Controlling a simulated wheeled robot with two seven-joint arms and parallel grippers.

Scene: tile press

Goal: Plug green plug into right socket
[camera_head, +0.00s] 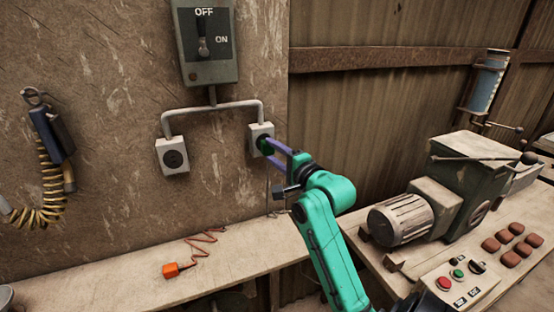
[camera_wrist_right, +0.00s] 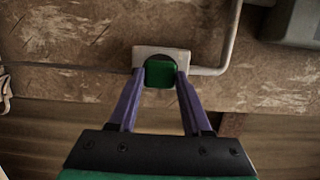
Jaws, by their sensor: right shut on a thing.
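The green plug (camera_head: 263,145) is at the right socket (camera_head: 258,131), a grey box on the wall. My right gripper (camera_head: 266,146) is shut on the plug, with its purple fingers on either side of it. In the right wrist view the green plug (camera_wrist_right: 160,72) sits between the fingertips, in front of the pale socket box (camera_wrist_right: 162,52). The plug hides the socket's face, so I cannot tell how deep it sits. The left socket (camera_head: 172,157) shows an empty dark round face. My left gripper is not in view.
A switch box (camera_head: 207,45) marked OFF and ON hangs above, joined by pipes to both sockets. An orange plug (camera_head: 171,270) with a coiled cord lies on the bench (camera_head: 120,290). A motor machine (camera_head: 440,195), button panel (camera_head: 460,282) and several red-brown tiles (camera_head: 507,236) stand right.

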